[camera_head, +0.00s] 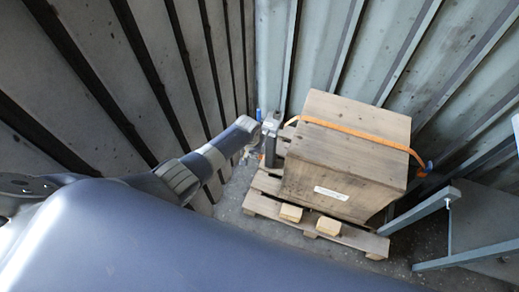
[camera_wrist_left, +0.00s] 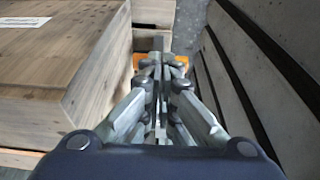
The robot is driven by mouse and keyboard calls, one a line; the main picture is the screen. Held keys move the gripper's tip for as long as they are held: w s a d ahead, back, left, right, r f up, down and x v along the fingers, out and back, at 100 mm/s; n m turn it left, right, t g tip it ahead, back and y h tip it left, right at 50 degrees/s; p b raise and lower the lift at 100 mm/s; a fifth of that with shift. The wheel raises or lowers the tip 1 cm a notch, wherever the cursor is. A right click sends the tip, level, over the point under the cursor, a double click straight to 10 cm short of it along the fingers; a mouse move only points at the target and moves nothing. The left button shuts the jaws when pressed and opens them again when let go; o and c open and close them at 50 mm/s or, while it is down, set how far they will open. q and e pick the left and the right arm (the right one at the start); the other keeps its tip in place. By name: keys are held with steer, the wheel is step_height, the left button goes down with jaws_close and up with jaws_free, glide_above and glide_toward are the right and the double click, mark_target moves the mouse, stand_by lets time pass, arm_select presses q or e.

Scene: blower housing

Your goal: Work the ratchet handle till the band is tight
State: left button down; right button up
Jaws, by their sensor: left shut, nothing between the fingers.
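A wooden crate (camera_head: 340,165) stands upright on a pallet (camera_head: 262,204). An orange band (camera_head: 355,132) runs over its upper part and down the right side, where its end (camera_head: 424,167) hangs. My left gripper (camera_head: 271,128) is at the crate's left side, by the band's left end. In the left wrist view my gripper (camera_wrist_left: 160,72) is shut with nothing between its fingers. Orange band (camera_wrist_left: 182,60) shows just beyond the fingertips. The ratchet handle cannot be told apart from the grey metal around the gripper. My right gripper is not in view.
Corrugated walls (camera_head: 350,45) close in behind and to the left, leaving a narrow gap beside the crate. A grey metal frame (camera_head: 430,208) stands close on the right. Two wooden blocks (camera_head: 291,212) show at the pallet's front.

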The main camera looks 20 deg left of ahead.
arm_select(q)
steer(key=s+f+b+x, duration=0.1)
steer(key=s+b+x, duration=0.1)
steer(key=b+x, duration=0.6)
steer(key=r+p, duration=1.2)
steer(key=p, duration=0.1)
steer(key=shift+w, duration=0.35)
steer(key=shift+s+r+p, duration=0.1)
steer(key=shift+r+p, duration=0.2)
steer(key=shift+r, duration=0.05)
steer(key=shift+s+f, duration=0.15)
steer(key=p+v, duration=0.3)
steer(key=w+p+v, duration=0.1)
steer(key=shift+s+r+p, duration=0.15)
steer(key=shift+r+p, duration=0.2)
steer(key=shift+r, duration=0.15)
